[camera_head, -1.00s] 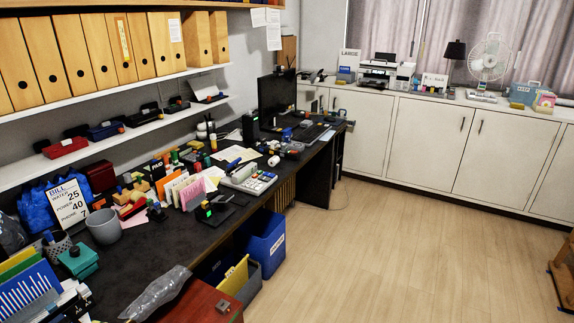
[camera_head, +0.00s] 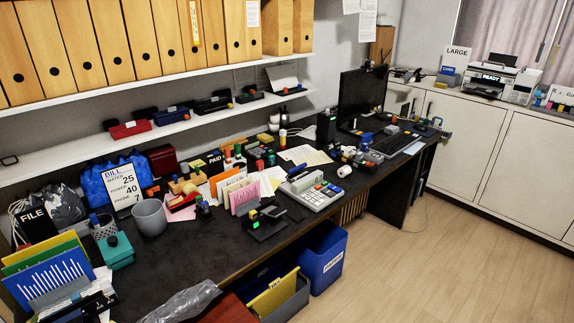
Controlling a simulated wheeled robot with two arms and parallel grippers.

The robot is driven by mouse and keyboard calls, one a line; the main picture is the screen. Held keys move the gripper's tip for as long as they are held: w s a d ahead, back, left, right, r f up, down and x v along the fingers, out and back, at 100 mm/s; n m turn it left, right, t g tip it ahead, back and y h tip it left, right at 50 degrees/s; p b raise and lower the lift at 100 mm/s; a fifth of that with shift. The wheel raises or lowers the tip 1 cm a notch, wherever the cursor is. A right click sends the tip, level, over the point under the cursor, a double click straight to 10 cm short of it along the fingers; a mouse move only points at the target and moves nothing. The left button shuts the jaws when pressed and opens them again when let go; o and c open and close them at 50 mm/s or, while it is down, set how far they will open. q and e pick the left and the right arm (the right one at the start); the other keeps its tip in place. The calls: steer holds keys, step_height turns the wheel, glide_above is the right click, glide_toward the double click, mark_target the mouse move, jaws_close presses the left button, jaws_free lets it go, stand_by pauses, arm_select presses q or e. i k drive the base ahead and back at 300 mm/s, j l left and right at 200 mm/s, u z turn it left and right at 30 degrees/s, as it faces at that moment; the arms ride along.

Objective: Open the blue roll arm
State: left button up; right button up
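A small blue device (camera_head: 172,116) with a dark upper part and an orange piece at its right end sits on the lower wall shelf (camera_head: 60,164). It is the blue item in a row with a red device (camera_head: 130,128) to its left and dark ones (camera_head: 213,103) to its right. It looks most like the task's blue roll arm, but its arm is too small to tell open or closed. Neither of my grippers is in view.
Binders (camera_head: 80,50) fill the upper shelf. The dark desk (camera_head: 190,254) below is crowded with a grey cup (camera_head: 150,217), a calculator (camera_head: 312,195) and a monitor (camera_head: 362,97). A blue bin (camera_head: 324,262) stands beneath. The floor (camera_head: 450,260) at right is clear.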

mark_target(300, 167)
steer(key=i+l+u, duration=0.1)
steer(key=u, duration=0.25)
steer(key=i+l+u, duration=0.1)
steer(key=u, duration=0.3)
steer(key=l+u, duration=0.2)
steer(key=u, duration=0.15)
steer(key=i+l+u, duration=0.2)
steer(key=l+u, duration=0.2)
steer(key=l, duration=0.65)
steer(key=l+u, duration=0.4)
steer(key=l, duration=0.65)
steer(key=i+l, duration=0.1)
steer(key=l, duration=0.55)
steer(key=i+l, duration=0.15)
steer(key=l, duration=0.55)
steer(key=i+l+u, duration=0.1)
steer(key=l, duration=0.55)
steer(key=i+l, duration=0.1)
steer(key=l, duration=0.55)
